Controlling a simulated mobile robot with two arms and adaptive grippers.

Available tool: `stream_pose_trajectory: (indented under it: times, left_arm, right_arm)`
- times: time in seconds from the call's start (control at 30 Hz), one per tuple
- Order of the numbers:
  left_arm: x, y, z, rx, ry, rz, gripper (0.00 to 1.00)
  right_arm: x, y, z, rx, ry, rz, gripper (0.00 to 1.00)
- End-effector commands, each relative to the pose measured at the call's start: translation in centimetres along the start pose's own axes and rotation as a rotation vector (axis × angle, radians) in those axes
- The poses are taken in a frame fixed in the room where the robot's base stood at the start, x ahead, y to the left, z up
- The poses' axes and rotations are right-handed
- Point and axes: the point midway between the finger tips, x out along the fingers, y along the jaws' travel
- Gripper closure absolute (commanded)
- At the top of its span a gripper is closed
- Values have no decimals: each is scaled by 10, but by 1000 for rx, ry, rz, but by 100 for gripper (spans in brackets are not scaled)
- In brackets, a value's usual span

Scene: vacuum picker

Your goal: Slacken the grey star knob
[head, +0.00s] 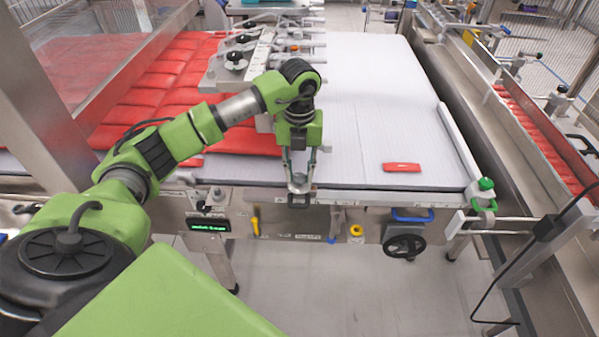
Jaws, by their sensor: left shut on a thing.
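The grey star knob (299,186) is at the front edge of the white belt table, near the middle of the picture. It is small and partly covered by my fingers, so its lobes are hard to make out. My left gripper (299,177) points straight down over the knob, with one finger on each side, and is shut on it. My right gripper is not in view.
A red packet (402,167) lies on the white belt (370,110). Red packets (165,85) fill the left side. A bar with black knobs (235,58) stands behind my left arm. A black handwheel (404,244) and green-topped post (486,185) are at front right.

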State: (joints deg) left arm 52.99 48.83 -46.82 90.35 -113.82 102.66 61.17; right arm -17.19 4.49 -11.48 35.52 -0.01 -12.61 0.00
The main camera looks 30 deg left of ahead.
Motion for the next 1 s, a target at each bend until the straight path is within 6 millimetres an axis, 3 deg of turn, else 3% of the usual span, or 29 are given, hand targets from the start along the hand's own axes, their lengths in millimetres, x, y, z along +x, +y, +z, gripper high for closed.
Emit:
stream_pose_trajectory:
  times: [0.6, 1.0]
  left_arm:
    - [-2, 0, 2, -583, -5, -2, 96]
    - [-2, 0, 2, -876, -5, -4, 96]
  right_arm:
    - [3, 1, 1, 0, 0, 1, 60]
    - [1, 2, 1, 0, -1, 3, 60]
